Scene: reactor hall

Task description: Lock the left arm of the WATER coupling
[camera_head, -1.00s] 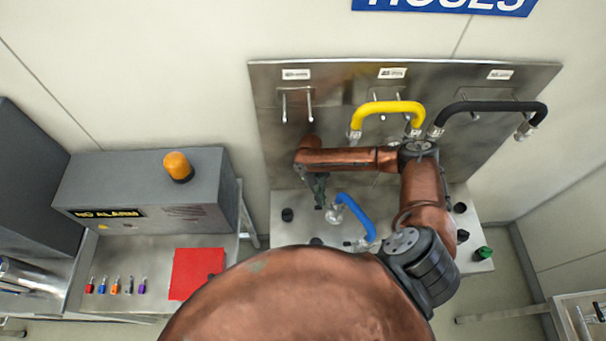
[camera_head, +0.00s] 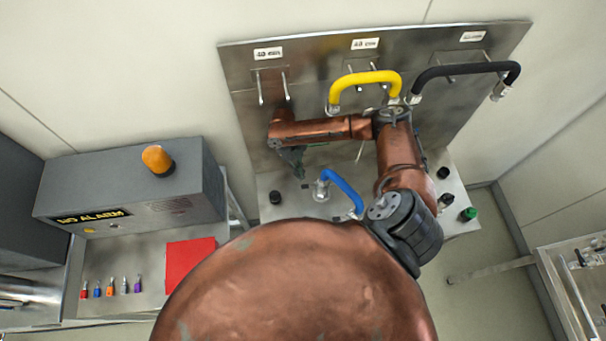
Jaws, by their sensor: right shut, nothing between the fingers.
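A blue hose (camera_head: 344,187) arches over the steel base plate of the hose station. Its left end has a metal coupling (camera_head: 320,192); the arms of this coupling are too small to make out. No readable WATER marking shows. My right gripper (camera_head: 300,176) points down just behind and to the left of that coupling. It is shut and empty, with a small gap in the picture between it and the coupling; I cannot tell whether they touch. My right arm hides part of the panel and plate. My left gripper is out of view.
A yellow hose (camera_head: 366,78) and a black hose (camera_head: 467,68) hang on the upright steel panel (camera_head: 250,110). Dark caps (camera_head: 275,198) and a green cap (camera_head: 468,214) stand on the plate. An alarm box (camera_head: 130,185) and a red sheet (camera_head: 190,262) are at left.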

